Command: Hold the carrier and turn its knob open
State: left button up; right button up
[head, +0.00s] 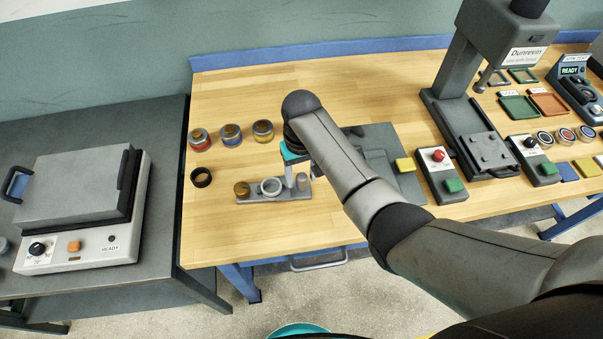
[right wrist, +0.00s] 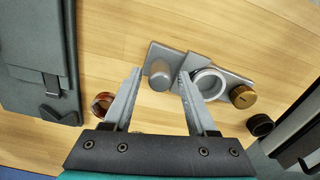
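The carrier is a grey bar-shaped plate (head: 262,196) lying on the wooden bench, also in the right wrist view (right wrist: 233,74). On it stand a bronze slotted round piece (head: 242,188), a pale grey ring (head: 270,187) in the middle, and a grey cylindrical piece (head: 303,182) at the other end. I cannot tell for sure which round piece is the knob. My right gripper (right wrist: 161,72) is open and points down over the cylinder end. The grey cylinder (right wrist: 160,76) shows between its fingertips, with no grip on it. My left gripper is out of view.
Three small jars (head: 231,134) stand behind the carrier, and a black ring (head: 202,177) lies to its left. The bench front is clear.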

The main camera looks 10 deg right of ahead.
grip_shut()
dwell(1.1)
